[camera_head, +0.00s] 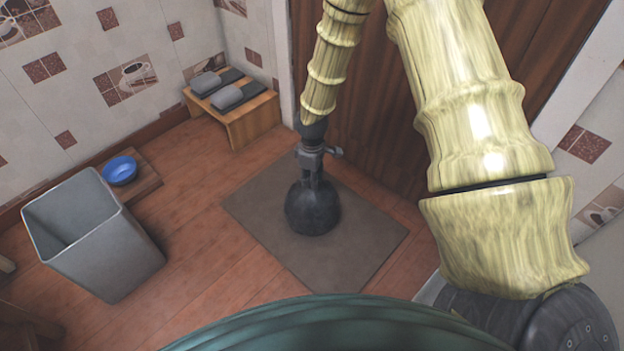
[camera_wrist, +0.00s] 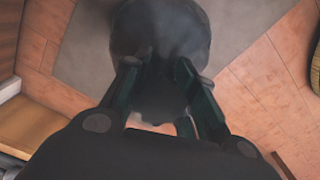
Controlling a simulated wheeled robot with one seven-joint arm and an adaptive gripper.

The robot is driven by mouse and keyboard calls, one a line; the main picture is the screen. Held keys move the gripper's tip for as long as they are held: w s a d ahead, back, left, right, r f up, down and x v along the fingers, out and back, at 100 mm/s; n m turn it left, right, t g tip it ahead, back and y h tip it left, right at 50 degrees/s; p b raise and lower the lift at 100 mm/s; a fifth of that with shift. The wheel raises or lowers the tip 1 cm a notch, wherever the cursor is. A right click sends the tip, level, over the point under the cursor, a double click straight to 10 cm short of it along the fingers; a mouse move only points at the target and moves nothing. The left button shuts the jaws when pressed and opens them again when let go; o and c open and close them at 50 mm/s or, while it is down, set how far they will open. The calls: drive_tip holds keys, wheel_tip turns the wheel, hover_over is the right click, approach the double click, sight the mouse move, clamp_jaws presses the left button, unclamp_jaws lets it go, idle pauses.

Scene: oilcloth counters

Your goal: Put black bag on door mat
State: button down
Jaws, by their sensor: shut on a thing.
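The black bag (camera_head: 312,212) is a dark rounded bundle over the middle of the door mat (camera_head: 265,205), a flat grey-brown rectangle on the wooden floor. My gripper (camera_head: 309,165) points down and is shut on the top of the bag. In the wrist view the bag (camera_wrist: 160,35) sits between the two fingers of my gripper (camera_wrist: 158,95), with part of the mat (camera_wrist: 85,45) beyond it. I cannot tell whether the bag's underside touches the mat.
A grey bin (camera_head: 110,250) stands left of the mat, with a blue bowl (camera_head: 120,170) behind it. A small wooden bench (camera_head: 245,120) holding grey slippers (camera_head: 235,95) stands at the back. A brown door (camera_head: 370,120) rises behind the mat. Floor between bin and mat is clear.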

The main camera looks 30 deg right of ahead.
drive_tip(key=c, duration=1.1)
unclamp_jaws()
drive_tip(key=shift+f, duration=0.1)
drive_tip(key=shift+c, duration=0.2)
wheel_tip(320, 180, up, 12)
drive_tip(key=p, duration=0.6)
drive_tip(key=s+a+f+m+y, duration=0.1)
drive_tip(key=s+a+f+m, duration=0.2)
drive_tip(key=s+a+f, duration=0.5)
drive_tip(key=s+f+m, duration=0.3)
drive_tip(key=s+f, duration=0.1)
drive_tip(key=s, duration=0.9)
drive_tip(key=s+f+m+h, duration=0.1)
drive_tip(key=s+f, duration=0.3)
drive_tip(key=s, duration=0.9)
drive_tip(key=shift+a+f+m, duration=0.3)
drive_tip(key=shift+f+m, duration=0.1)
drive_tip(key=shift+m, duration=0.5)
